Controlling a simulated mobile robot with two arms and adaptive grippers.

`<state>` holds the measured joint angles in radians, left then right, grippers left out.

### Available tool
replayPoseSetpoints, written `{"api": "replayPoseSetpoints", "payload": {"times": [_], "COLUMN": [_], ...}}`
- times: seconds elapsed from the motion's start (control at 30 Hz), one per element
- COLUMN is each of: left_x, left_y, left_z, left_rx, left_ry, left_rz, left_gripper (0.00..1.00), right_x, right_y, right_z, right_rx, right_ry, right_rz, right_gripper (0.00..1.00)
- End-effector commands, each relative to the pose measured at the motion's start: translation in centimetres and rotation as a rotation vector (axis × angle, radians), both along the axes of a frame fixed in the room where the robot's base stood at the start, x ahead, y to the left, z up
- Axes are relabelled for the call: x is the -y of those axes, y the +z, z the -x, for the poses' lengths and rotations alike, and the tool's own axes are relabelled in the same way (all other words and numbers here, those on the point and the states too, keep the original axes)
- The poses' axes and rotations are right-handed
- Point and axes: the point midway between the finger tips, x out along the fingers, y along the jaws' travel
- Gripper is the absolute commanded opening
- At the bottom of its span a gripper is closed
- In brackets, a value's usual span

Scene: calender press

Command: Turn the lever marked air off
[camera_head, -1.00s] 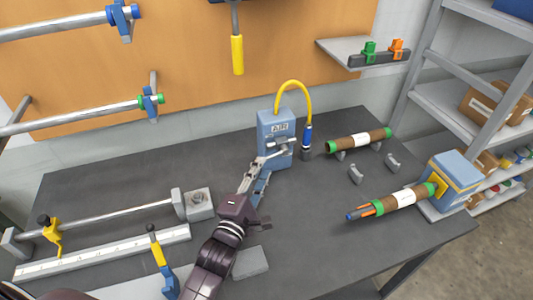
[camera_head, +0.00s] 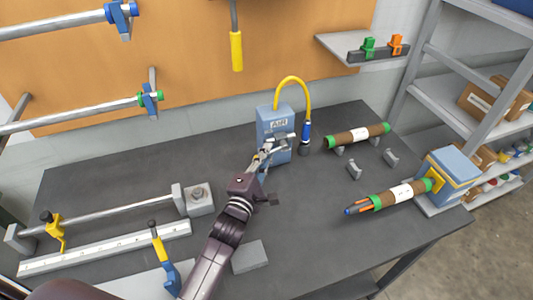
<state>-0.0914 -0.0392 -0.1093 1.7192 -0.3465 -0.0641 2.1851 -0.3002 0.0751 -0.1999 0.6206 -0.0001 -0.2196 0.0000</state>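The blue box marked AIR (camera_head: 266,118) stands upright at the back of the dark bench, with a yellow hose looping from its top. A pale metallic lever (camera_head: 283,145) shows on its front below the label, partly hidden by my gripper. My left gripper (camera_head: 268,152) reaches up from the bottom of the view, its fingertips at the front of the box, at or very near the lever. The fingers overlap the lever in the picture, so I cannot tell whether they touch or grip it. My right gripper is not in view.
The yellow hose (camera_head: 293,80) ends in a blue nozzle (camera_head: 306,133) right of the box. Brown rolls with green ends (camera_head: 357,136) lie further right. A metal bar on stands (camera_head: 110,212) lies left, and a grey block (camera_head: 250,257) sits beside my arm.

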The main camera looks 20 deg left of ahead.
Motion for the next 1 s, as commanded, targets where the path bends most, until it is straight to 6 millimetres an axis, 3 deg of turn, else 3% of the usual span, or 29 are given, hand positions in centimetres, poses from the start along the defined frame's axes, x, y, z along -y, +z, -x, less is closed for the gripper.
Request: {"api": "replayPoseSetpoints", "payload": {"times": [0.37,0.7,1.0], "left_x": [0.0,0.4,0.5], "left_y": [-0.2,-1.7,-1.5], "left_z": [0.0,-0.2,-0.3], "left_rx": [0.001,0.096,0.136], "left_ry": [-0.001,-0.002,0.0], "left_rz": [0.003,0.145,0.206], "left_gripper": [0.0,0.0,0.0], "right_x": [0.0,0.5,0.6], "right_y": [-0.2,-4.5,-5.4], "right_z": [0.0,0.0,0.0], "right_rx": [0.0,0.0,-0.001], "right_ry": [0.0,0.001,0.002], "right_rz": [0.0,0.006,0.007], "right_gripper": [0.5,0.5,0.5]}}
